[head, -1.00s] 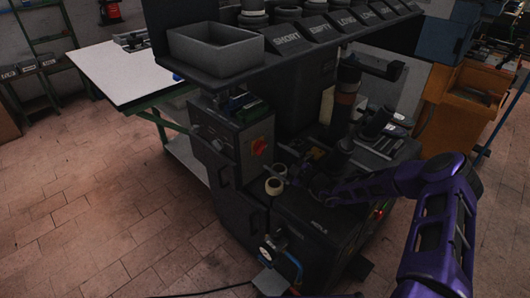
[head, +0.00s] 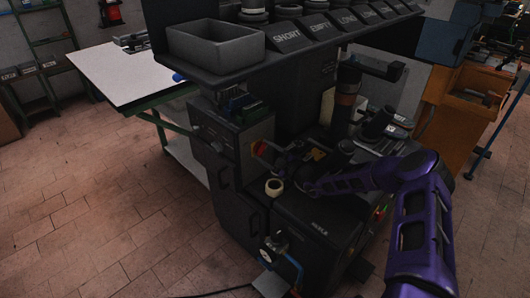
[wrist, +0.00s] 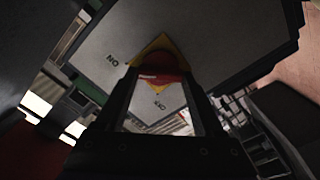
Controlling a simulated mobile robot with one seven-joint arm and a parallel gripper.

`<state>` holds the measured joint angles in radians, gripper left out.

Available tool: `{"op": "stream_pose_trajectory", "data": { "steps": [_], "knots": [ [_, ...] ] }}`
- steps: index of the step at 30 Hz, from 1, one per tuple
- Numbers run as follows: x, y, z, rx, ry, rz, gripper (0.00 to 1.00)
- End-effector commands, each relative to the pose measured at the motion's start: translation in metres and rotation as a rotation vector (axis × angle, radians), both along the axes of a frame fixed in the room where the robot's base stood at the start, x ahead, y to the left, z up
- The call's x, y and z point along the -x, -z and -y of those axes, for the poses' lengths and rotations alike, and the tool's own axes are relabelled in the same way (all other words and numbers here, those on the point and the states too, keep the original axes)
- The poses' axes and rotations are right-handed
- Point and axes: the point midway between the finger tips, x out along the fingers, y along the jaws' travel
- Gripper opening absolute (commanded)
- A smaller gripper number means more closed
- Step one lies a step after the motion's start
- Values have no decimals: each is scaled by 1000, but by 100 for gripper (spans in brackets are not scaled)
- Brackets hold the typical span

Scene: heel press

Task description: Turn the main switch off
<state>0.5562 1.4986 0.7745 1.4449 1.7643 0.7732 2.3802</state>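The main switch is a red knob on a yellow plate, on the grey front of a control box (head: 228,142). In the head view the switch (head: 259,148) is partly covered by my gripper (head: 273,153). In the wrist view the red knob (wrist: 160,66) lies between the tips of my gripper (wrist: 160,76). The two fingers stand apart, one on each side of the knob; I cannot tell whether they touch it. An "ON" label shows beside the yellow plate, and another small label below the knob is too blurred to read surely.
A tape roll (head: 274,187) stands on the press ledge below my gripper. A grey bin (head: 215,50) sits on the shelf above the control box. The press column (head: 345,100) rises behind my arm. The floor at left is open.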

Motion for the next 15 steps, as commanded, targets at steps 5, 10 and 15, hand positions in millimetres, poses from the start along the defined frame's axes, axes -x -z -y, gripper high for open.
{"op": "stream_pose_trajectory", "data": {
  "steps": [5, 10, 15],
  "knots": [
    [0, 0, 0, 0, 0, 0, 21],
    [0, 0, 0, 3, 0, 3, 14],
    [0, 0, 0, 27, 0, 28, 14]
  ]
}}
